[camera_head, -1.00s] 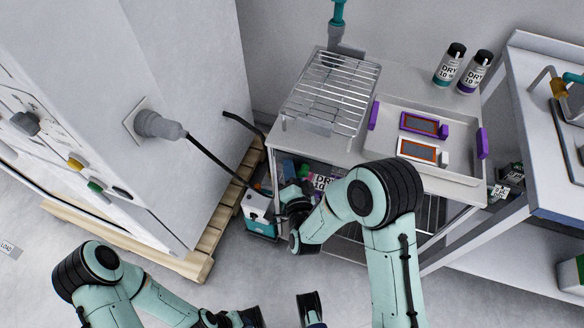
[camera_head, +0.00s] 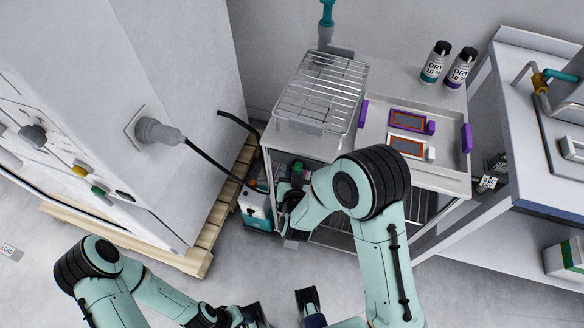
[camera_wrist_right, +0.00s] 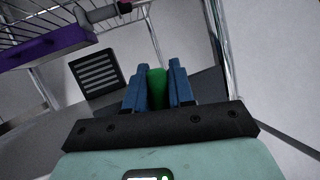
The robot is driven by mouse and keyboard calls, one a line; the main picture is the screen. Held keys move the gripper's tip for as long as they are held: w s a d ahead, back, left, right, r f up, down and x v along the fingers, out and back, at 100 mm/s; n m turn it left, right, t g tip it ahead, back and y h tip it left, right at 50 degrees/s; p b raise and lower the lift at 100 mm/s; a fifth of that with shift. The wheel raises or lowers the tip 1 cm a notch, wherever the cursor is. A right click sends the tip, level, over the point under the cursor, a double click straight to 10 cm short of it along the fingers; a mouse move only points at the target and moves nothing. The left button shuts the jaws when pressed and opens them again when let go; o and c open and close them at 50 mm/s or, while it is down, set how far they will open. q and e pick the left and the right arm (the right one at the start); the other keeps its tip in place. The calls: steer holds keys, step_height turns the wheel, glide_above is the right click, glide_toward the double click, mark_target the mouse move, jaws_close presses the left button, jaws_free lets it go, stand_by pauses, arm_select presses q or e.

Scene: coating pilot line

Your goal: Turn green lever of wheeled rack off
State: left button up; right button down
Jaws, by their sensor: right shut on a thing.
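In the right wrist view, the two blue fingers of my right gripper (camera_wrist_right: 158,70) are shut on a green lever (camera_wrist_right: 157,86), which shows as a green strip between them. In the head view, my right gripper (camera_head: 291,198) is at the front left of the metal rack (camera_head: 452,182), below its top. My wrist and forearm cover much of that spot, so the lever's angle cannot be judged.
A wire grid (camera_head: 322,88) and a tray (camera_head: 377,128) with purple handles stand on the rack. Two labelled bottles (camera_head: 436,62) stand behind. A large white cabinet (camera_head: 190,70) on a wooden pallet (camera_head: 222,200) stands left, a bench (camera_head: 530,150) right. A small white-and-teal device (camera_head: 255,205) is close to my gripper.

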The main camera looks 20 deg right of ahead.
arm_select(q)
steer(key=shift+w+r+p, duration=0.15)
steer(key=shift+r+p, duration=0.45)
steer(key=shift+r, duration=0.2)
arm_select(e)
steer(key=shift+s+d+n+g+h, duration=0.15)
steer(key=shift+d+n+g+h, duration=0.2)
steer(key=shift+n, duration=0.25)
steer(key=c, duration=1.1)
jaws_free()
steer(key=shift+o, duration=0.2)
